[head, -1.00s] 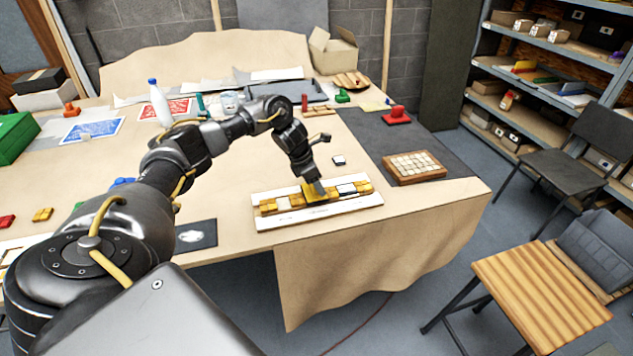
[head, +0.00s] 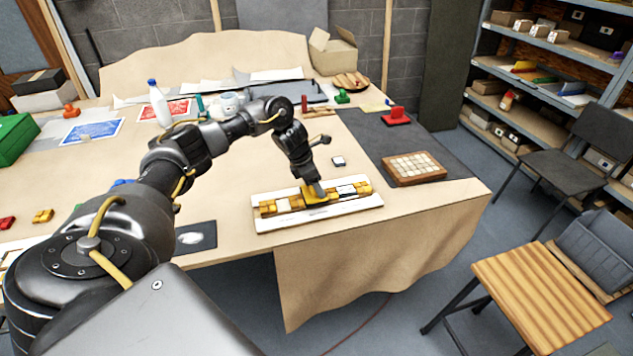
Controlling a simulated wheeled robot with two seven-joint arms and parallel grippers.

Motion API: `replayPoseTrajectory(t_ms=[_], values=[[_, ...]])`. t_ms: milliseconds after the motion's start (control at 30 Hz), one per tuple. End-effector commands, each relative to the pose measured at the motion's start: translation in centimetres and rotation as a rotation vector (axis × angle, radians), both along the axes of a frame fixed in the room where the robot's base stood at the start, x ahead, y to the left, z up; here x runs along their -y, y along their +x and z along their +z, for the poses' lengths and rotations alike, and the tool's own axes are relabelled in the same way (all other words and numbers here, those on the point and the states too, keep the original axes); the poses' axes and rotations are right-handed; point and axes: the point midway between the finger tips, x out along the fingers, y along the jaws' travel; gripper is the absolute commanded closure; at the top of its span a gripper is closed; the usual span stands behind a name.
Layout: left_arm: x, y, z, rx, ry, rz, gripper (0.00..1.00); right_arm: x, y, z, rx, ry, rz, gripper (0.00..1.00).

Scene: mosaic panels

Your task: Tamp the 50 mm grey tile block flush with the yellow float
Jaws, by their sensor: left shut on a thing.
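My left gripper (head: 316,190) is shut on the yellow float (head: 309,194) at the middle of the mosaic panel (head: 318,212) on the table. The float sits low over the row of tiles; I cannot tell whether it touches them. The panel is a long white board with yellow, white and dark tile blocks in a row. I cannot make out the grey tile block surely; the float and gripper hide part of the row. My right gripper is not in view.
A small pale block (head: 338,161) lies behind the panel. A wooden tray of pale tiles (head: 414,168) stands to the right on a dark mat, with a red stamp-like object (head: 396,117) farther back. A dark card (head: 196,236) lies left of the panel. The table's front edge is close.

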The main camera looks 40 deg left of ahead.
Motion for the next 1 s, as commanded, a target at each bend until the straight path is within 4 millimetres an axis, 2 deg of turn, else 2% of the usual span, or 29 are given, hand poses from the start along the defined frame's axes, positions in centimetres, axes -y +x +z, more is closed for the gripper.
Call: replayPoseTrajectory(t_ms=[100,600,1000], values=[[-0.1,0.2,1.6,0.007,-0.001,0.002,0.64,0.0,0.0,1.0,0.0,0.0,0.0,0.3],[-0.2,0.3,6.2,0.014,-0.001,0.006,0.64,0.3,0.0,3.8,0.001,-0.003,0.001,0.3],[-0.2,0.4,6.6,0.014,-0.001,0.006,0.64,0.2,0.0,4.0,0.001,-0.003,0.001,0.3]])
